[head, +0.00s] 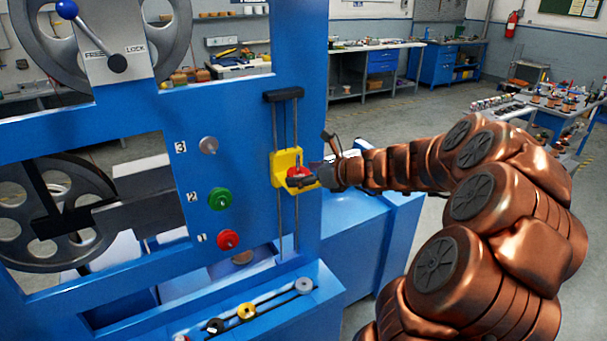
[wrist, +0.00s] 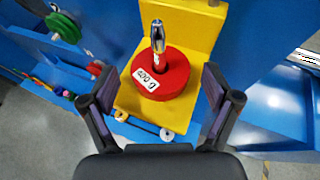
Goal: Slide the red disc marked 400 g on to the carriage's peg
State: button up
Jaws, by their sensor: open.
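The red disc marked 400 g (wrist: 172,80) sits around the metal peg (wrist: 157,38) of the yellow carriage (wrist: 190,28), low on the peg, with the peg's tip standing out above it. In the head view the red disc (head: 298,171) shows small on the yellow carriage (head: 283,160), partly hidden by my gripper. My gripper (wrist: 167,88) is open, with one finger on each side of the disc and visible gaps between. In the head view my gripper (head: 308,182) is at the carriage's front, its fingers too small to make out.
The carriage rides on vertical rods (head: 296,220) on the blue frame (head: 235,130). Left of it are a grey knob marked 3 (head: 208,145), a green one marked 2 (head: 220,198) and a red one marked 1 (head: 228,240). A slotted rack (head: 247,311) with small discs lies below.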

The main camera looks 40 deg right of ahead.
jog(key=v, duration=1.2)
dwell(0.3)
dwell(0.3)
